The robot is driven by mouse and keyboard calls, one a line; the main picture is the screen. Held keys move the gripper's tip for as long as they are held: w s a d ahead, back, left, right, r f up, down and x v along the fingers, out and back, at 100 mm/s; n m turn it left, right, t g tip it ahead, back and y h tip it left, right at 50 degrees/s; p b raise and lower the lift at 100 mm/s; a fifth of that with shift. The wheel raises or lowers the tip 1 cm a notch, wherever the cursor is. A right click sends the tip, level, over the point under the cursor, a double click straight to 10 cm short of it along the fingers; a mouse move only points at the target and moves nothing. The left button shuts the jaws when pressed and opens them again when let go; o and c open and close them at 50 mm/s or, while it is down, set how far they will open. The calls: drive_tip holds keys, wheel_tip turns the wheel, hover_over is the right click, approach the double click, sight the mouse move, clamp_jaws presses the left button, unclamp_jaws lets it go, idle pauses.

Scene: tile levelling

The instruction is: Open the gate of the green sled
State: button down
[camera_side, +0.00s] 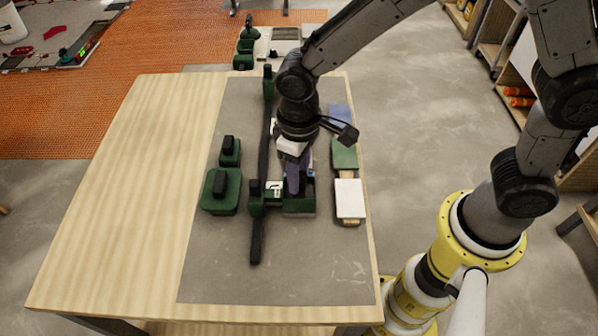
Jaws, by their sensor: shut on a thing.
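The green sled (299,207) sits on the grey mat, beside a long black rail (257,240). A small white label (273,187) shows left of the fingers.
Two green blocks with black handles (221,192) (230,152) stand left of the rail. A white tile (349,199), a green tile (344,154) and a blue tile (341,116) lie along the right. The grey mat (280,280) is clear in front; the wooden tabletop (130,190) is clear at left.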

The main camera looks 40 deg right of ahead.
drive_tip(key=shift+r+m, duration=0.1)
drive_tip(key=shift+m, duration=1.6)
drive_tip(key=c, duration=0.5)
unclamp_jaws()
wheel_tip(320, 180, up, 14)
